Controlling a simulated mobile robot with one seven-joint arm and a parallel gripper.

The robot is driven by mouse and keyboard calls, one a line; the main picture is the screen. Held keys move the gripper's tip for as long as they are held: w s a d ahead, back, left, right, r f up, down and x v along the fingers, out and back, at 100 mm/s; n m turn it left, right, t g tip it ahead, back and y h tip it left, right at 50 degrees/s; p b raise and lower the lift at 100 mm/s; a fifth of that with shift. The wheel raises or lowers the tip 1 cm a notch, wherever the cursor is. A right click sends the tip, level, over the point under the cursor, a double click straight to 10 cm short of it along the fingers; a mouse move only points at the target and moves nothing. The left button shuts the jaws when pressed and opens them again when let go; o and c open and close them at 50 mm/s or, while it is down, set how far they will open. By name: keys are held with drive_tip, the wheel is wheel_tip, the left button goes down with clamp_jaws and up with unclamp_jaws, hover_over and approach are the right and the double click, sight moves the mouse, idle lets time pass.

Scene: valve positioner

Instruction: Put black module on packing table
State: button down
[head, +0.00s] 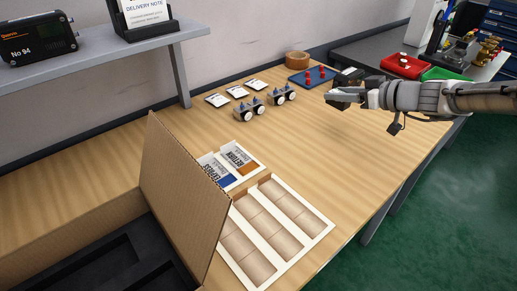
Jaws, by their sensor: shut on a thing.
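My gripper (345,97) reaches in from the right in the head view, above the far right part of the wooden packing table (345,145). It is shut on a small dark thing, seemingly the black module (347,76), which shows at the finger end. The fingers and arm hide part of it, so its exact outline is hard to tell. It appears to be held above the table surface.
An open cardboard box (183,190) stands front left beside a white divided tray (290,225). Two small grey devices (281,95), a blue tray (310,76) and a tape roll (298,58) lie further back. The middle right tabletop is clear.

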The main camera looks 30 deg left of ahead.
drive_tip(key=b, duration=0.3)
hover_over(341, 168)
wheel_tip(341, 168, down, 7)
drive_tip(key=shift+f, duration=0.1)
drive_tip(key=shift+f+b, duration=0.45)
drive_tip(key=shift+f, duration=1.45)
drive_tip(key=shift+f, duration=0.1)
drive_tip(key=shift+c, duration=2.1)
unclamp_jaws()
drive_tip(key=p+v, duration=0.2)
drive_tip(key=v, duration=1)
